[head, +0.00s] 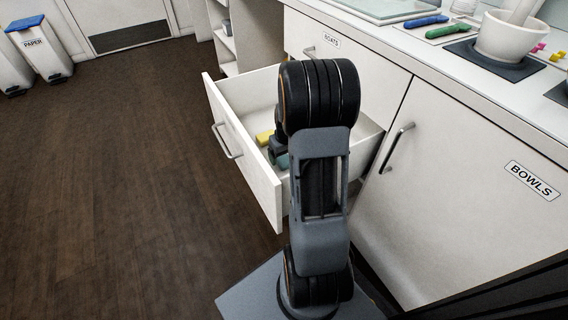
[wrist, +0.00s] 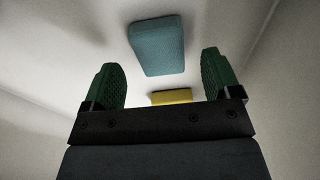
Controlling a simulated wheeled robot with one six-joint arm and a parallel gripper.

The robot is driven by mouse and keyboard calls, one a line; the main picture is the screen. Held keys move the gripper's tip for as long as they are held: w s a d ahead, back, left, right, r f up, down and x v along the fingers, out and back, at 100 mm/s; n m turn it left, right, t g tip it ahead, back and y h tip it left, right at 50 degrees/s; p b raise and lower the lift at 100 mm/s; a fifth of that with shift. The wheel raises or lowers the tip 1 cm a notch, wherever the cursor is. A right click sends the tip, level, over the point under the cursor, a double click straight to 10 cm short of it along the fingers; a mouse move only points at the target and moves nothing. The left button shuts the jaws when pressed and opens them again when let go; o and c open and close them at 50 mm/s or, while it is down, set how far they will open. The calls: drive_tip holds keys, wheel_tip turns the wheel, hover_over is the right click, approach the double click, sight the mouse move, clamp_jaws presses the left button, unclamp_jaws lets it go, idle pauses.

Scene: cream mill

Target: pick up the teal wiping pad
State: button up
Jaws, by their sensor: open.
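The teal wiping pad (wrist: 157,46) lies flat on the floor of the open drawer (head: 237,150). In the wrist view it is ahead of my fingertips, between their lines and clear of both. In the head view my gripper is mostly hidden behind my arm, inside the drawer.
A yellow pad (wrist: 171,97) lies close to the teal one, partly behind my gripper body. The drawer's walls surround both pads. A counter (head: 440,60) with a mortar (head: 506,40) stands to the right. The wooden floor (head: 110,180) at left is clear.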

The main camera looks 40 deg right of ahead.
sight(284, 159)
drive_tip(key=f, duration=0.1)
drive_tip(key=f+b, duration=0.1)
drive_tip(key=f, duration=0.1)
drive_tip(key=shift+w, duration=0.2)
drive_tip(key=shift+r, duration=0.15)
drive_tip(key=c, duration=1)
wheel_tip(284, 159, up, 10)
drive_tip(key=p, duration=0.4)
drive_tip(key=shift+p, duration=0.35)
